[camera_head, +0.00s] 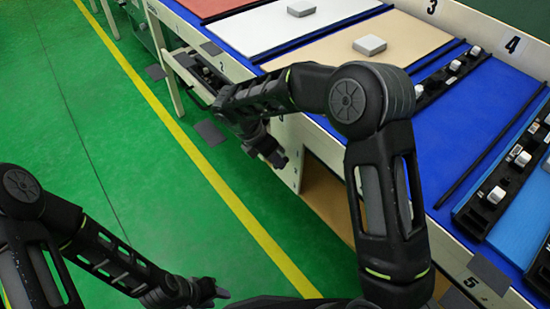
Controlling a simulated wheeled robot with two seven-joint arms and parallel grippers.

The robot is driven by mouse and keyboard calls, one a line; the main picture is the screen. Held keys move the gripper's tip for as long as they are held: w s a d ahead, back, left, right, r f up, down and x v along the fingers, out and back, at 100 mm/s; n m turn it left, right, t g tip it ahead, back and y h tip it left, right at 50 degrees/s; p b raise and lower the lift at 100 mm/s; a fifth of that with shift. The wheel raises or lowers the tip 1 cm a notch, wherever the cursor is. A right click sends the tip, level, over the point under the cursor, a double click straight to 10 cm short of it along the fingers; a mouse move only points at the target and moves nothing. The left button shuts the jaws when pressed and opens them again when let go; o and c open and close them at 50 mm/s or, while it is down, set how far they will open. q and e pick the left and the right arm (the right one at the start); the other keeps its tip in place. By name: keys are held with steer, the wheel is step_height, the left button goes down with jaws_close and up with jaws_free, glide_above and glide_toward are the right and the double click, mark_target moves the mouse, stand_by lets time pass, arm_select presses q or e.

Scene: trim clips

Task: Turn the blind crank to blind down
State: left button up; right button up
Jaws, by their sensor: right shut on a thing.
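I cannot make out a blind or a blind crank with certainty in the head view. My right gripper (270,154) hangs beside the near side of the long table, close to a pale table leg. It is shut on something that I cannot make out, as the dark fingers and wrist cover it. My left gripper (222,292) is low at the bottom of the view, over the green floor and apart from the table. Its fingers are small and dark, and I cannot tell whether they are open or shut.
The long blue-topped table (440,150) runs along the right. It carries a beige panel (410,37), a white panel (263,32) and dark strips with pale clips (497,195). A pale frame (172,83) juts from its side. The green floor (90,120) is clear at left.

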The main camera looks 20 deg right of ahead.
jaws_close()
arm_select(q)
steer(key=shift+f, duration=0.1)
